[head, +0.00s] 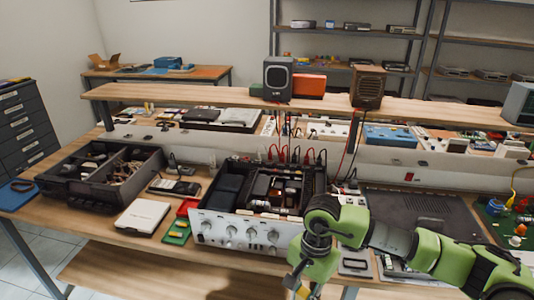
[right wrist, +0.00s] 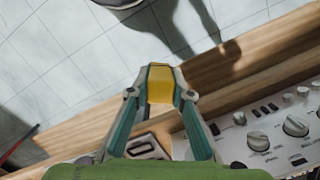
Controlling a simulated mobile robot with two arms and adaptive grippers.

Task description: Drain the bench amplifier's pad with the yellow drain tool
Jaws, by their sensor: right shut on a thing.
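The bench amplifier (head: 235,229) stands on the bench in the middle of the head view, its top open and its silver knobbed front facing me. Its panel also shows at the lower right of the right wrist view (right wrist: 275,112). Parts crowd its inside; I cannot make out the pad. My right gripper (right wrist: 160,98) is shut on the yellow drain tool (right wrist: 160,82), in front of the amplifier and over the bench's front edge. My left gripper is not in view.
A dark flat panel (head: 425,213) lies at right. A raised shelf (head: 200,96) with speakers runs behind.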

